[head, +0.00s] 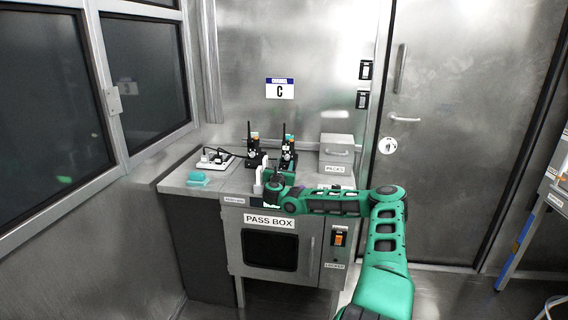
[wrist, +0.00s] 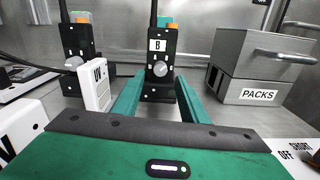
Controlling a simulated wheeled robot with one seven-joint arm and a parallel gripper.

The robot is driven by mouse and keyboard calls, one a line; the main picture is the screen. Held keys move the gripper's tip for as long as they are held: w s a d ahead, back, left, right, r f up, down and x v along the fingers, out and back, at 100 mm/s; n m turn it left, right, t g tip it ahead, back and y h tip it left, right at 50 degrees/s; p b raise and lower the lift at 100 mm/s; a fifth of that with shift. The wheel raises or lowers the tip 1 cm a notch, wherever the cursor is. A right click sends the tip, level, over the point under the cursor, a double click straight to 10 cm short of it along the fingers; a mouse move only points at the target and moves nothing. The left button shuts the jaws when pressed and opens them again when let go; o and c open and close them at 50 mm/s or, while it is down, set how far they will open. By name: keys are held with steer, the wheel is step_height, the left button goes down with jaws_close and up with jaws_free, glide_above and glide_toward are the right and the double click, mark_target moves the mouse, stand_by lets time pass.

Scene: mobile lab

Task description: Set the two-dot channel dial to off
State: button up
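Two black radio-like units with antennas stand on the counter. The one labelled B (wrist: 160,45) is straight ahead in the wrist view, with a round grey dial (wrist: 159,69) on its front and small white marks around it. The other unit (wrist: 78,40) stands to its left with a similar dial (wrist: 74,62). I cannot tell which dial has two dots, nor their settings. My gripper (wrist: 158,97) is open and empty, its green fingers pointing toward unit B, one on each side of its lower front. In the head view my gripper (head: 273,182) is low over the counter, before the units.
A grey PACKS drawer box (wrist: 258,65) stands to the right. A white UV block (wrist: 96,86) is close at the left of my fingers. White labelled pieces lie near both lower corners. The pass box (head: 270,249) is below the counter (head: 176,183).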

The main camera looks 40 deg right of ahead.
mark_target(287, 158)
steer(key=shift+x, duration=2.55)
steer(key=shift+c, duration=0.5)
jaws_close()
